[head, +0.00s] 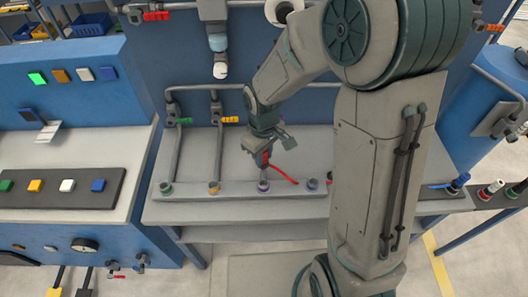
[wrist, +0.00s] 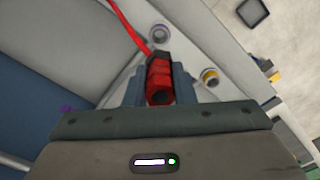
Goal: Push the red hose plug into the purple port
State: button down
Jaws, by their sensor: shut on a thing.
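My gripper (head: 265,149) is shut on the red hose plug (wrist: 160,80), which sits between its two fingers. The red hose (head: 281,174) trails right over the bench. The plug's lower tip is hard to make out, and I cannot tell the exact gap.
The yellow port (head: 213,187) and green port (head: 166,187) stand left in the same row; the blue port (head: 312,184) stands right. Upright pipes (head: 216,140) rise behind. Other plugs, blue (head: 459,183) and white-red (head: 490,190), sit at the right.

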aim_at(264, 169)
notch_tip(264, 169, down, 8)
jog(key=b, duration=0.5)
jog(key=shift+r, duration=0.2)
jog(key=shift+f+b, duration=1.4)
jog(key=shift+f, duration=0.15)
dwell(0.5)
jog(key=c, duration=1.1)
grip_release()
jog(key=shift+r, duration=0.15)
notch_tip(264, 169, up, 14)
jog(key=shift+f, duration=0.15)
